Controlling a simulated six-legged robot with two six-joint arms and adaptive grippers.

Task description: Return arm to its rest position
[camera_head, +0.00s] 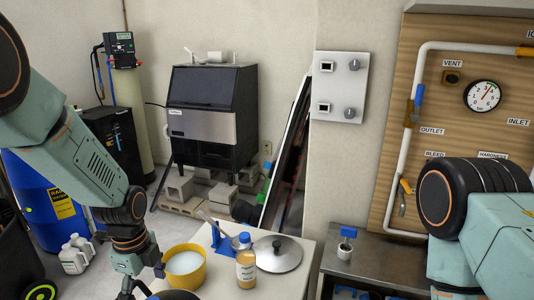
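My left arm (85,155) reaches in from the left and hangs down. My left gripper (133,290) is at the bottom edge, left of a yellow bowl (186,279) with pale contents. Its fingers are dark and partly cut off, so I cannot tell whether they are open or shut. My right arm (475,220) fills the lower right corner, in front of the wooden panel. Its gripper is out of view.
A bottle with a blue cap (246,270) and a round metal lid (278,254) are on the pale table (312,241). The ice maker (212,115) stands on blocks behind. A blue drum (48,196) and white jugs (75,256) are at left. A metal bench (385,262) is at right.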

